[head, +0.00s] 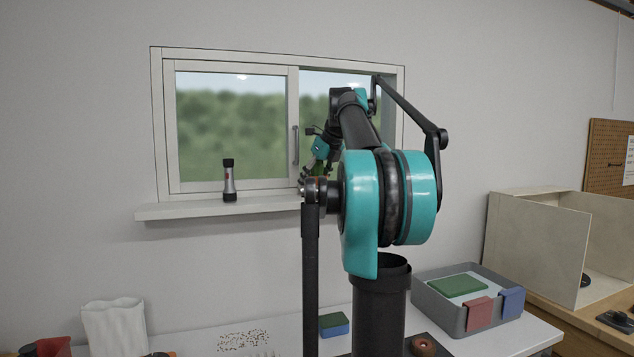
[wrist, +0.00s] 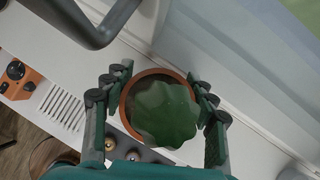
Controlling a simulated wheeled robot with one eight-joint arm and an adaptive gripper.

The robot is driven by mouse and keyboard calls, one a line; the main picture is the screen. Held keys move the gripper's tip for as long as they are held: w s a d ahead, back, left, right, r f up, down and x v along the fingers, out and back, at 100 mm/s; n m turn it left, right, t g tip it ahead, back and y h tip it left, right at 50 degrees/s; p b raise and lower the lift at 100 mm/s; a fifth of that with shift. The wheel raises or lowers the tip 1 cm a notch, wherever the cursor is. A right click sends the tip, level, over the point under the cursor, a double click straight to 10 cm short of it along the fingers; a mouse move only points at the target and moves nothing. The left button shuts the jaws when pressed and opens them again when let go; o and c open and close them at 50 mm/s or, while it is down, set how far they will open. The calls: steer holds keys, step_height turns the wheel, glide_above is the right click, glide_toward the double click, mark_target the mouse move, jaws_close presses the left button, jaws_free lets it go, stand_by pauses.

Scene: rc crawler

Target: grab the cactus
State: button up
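The cactus (wrist: 165,112) is a dark green, ribbed plant in a round terracotta pot (wrist: 124,106), seen from above in the wrist view. In the head view only a bit of green (head: 321,170) shows at the right part of the windowsill, mostly hidden by my arm. My gripper (wrist: 158,88) is around the pot, with its fingers spread wide on the left and right sides. The fingertips are very close to the rim. Whether they touch it cannot be made out.
The window frame rises behind the sill (head: 165,211). A silver and black flashlight (head: 229,181) stands on the sill to the left. Below is a white table with a grey bin (head: 452,315), a sponge-like block (head: 334,325) and a white vase (head: 114,327).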

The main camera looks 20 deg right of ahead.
steer(key=c, duration=0.6)
steer(key=shift+c, duration=0.3)
steer(key=shift+r, duration=0.2)
